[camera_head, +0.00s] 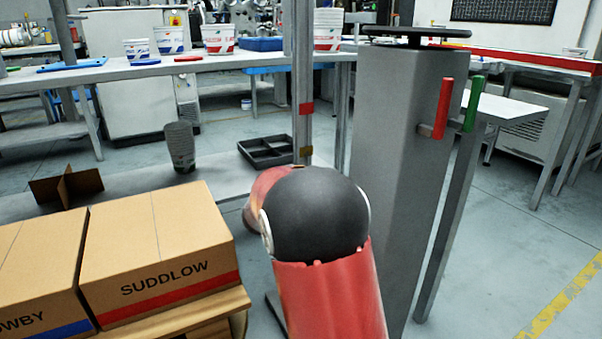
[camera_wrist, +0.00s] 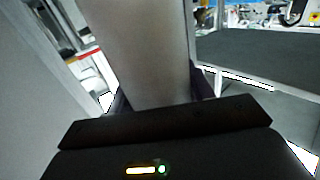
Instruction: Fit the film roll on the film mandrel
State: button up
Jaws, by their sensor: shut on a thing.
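My gripper (camera_wrist: 160,96) shows in the wrist view, its dark palm across the bottom and a dark finger on each side. It is shut on a pale grey, smooth thing that looks like the film roll (camera_wrist: 140,45); it rises up through the picture and its top runs out of frame. In the head view my red arm with its black joint hides the gripper and the held thing. I cannot pick out the film mandrel for certain in either view.
A grey pedestal (camera_head: 385,130) with a black disc (camera_head: 415,32) on top stands right of my arm, beside red (camera_head: 443,105) and green (camera_head: 473,104) handles. A banded post (camera_head: 303,85) stands behind. Cartons (camera_head: 160,235) fill the lower left. A black tray (camera_head: 268,151) lies behind.

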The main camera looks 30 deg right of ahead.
jog(key=shift+f, duration=0.4)
jog(key=o, duration=1.7)
jog(key=shift+s+a, duration=0.1)
jog(key=p+v, duration=0.1)
jog(key=v, duration=0.6)
jog(key=shift+s+a, duration=0.15)
jog(key=shift+a, duration=0.05)
